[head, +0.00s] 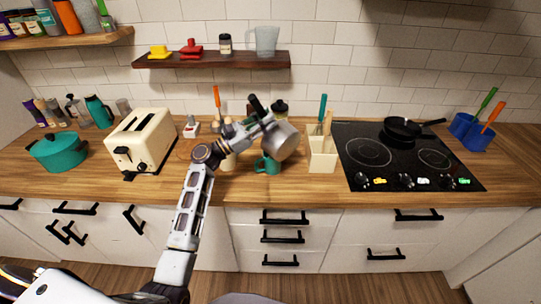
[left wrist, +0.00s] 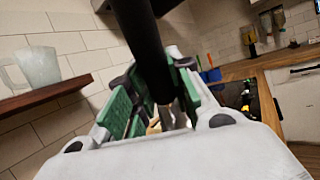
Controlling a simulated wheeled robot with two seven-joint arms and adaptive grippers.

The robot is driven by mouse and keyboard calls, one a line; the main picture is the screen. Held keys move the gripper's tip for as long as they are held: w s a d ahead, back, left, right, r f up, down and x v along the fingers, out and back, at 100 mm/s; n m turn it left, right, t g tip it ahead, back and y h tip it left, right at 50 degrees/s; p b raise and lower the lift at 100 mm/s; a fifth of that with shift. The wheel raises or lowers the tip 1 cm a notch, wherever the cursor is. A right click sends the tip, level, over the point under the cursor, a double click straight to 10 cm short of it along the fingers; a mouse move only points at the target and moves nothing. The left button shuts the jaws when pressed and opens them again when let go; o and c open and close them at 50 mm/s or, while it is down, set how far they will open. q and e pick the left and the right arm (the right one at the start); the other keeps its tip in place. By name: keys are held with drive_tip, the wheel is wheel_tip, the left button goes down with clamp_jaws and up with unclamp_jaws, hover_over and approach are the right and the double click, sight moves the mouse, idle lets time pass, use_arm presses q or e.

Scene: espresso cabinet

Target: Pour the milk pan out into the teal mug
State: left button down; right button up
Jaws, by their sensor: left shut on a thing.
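The milk pan (head: 282,140) is a small grey metal pan, held tilted above the counter. My left gripper (head: 262,122) is shut on its black handle; the handle (left wrist: 145,45) also runs between the green finger pads of my left gripper (left wrist: 150,105) in the left wrist view. The teal mug (head: 268,165) stands upright on the counter just below and slightly left of the pan. I cannot see into the pan or the mug, and no milk shows. My right gripper is not in view.
A cream utensil box (head: 322,154) stands just right of the mug. A black cooktop (head: 400,165) with a frying pan (head: 403,128) lies further right. A cream toaster (head: 142,140) and a teal pot (head: 57,152) stand left. A wooden shelf (head: 215,61) hangs above.

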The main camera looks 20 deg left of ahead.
use_arm(q)
drive_tip(key=shift+s+d+m+g, duration=1.5)
drive_tip(key=shift+s+d+m, duration=0.8)
drive_tip(key=shift+d+m, duration=1.3)
drive_tip(key=s+d+f+m+g+y, duration=0.1)
drive_tip(key=s+d+f+m, duration=0.2)
drive_tip(key=d+f, duration=0.3)
drive_tip(key=s+d+f+m+g+y, duration=0.2)
drive_tip(key=d+f+m, duration=0.4)
drive_tip(key=f, duration=0.4)
drive_tip(key=shift+s+d+f+y+b, duration=0.15)
drive_tip(key=shift+s+d+y+b, duration=0.2)
drive_tip(key=shift+s+d, duration=0.5)
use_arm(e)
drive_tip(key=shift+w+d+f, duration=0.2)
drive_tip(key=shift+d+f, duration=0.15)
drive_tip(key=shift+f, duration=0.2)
